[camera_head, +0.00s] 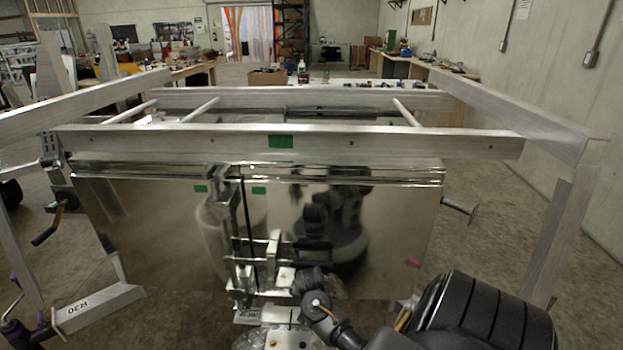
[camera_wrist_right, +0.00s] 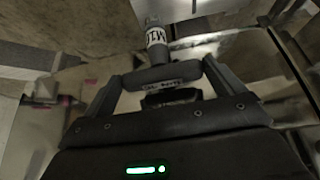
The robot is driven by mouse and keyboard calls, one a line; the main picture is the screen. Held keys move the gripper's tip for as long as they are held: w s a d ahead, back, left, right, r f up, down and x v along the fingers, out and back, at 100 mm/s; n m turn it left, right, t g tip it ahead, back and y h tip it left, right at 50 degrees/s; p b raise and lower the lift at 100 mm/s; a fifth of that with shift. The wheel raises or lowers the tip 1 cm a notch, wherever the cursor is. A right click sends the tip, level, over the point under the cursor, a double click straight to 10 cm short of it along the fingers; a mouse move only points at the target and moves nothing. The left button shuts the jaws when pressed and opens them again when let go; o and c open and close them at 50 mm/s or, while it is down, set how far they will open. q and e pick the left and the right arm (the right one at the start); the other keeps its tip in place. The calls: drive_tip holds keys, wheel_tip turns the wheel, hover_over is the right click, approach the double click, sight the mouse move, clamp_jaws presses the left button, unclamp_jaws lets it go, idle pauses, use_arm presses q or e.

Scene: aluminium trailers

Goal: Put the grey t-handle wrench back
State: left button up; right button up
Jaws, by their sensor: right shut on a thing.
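In the right wrist view, my right gripper (camera_wrist_right: 164,76) is shut on the grey t-handle wrench (camera_wrist_right: 156,42). In the head view, dark parts of my right arm show at the bottom right, but I cannot make out the gripper or wrench clearly. My left gripper is not in view.
An aluminium trailer frame (camera_head: 200,142) spans the head view above a shiny metal box (camera_head: 390,235). A short T-ended rod (camera_head: 458,206) sticks out at the box's right. A crank handle (camera_head: 48,228) is at the left. Open floor lies on the right; workbenches stand behind.

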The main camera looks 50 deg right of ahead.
drive_tip(key=shift+w+d+f, duration=0.1)
drive_tip(key=shift+f, duration=0.05)
wheel_tip(320, 180, down, 3)
drive_tip(key=shift+w+d+f+b, duration=0.1)
drive_tip(key=shift+w+b, duration=0.05)
drive_tip(key=shift+b, duration=0.15)
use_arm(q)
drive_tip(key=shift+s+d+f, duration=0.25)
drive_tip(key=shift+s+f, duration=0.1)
use_arm(e)
drive_tip(key=shift+f, duration=0.25)
drive_tip(key=o, duration=1)
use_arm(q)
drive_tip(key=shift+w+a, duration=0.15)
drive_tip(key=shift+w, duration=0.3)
use_arm(e)
drive_tip(key=shift+o, duration=0.2)
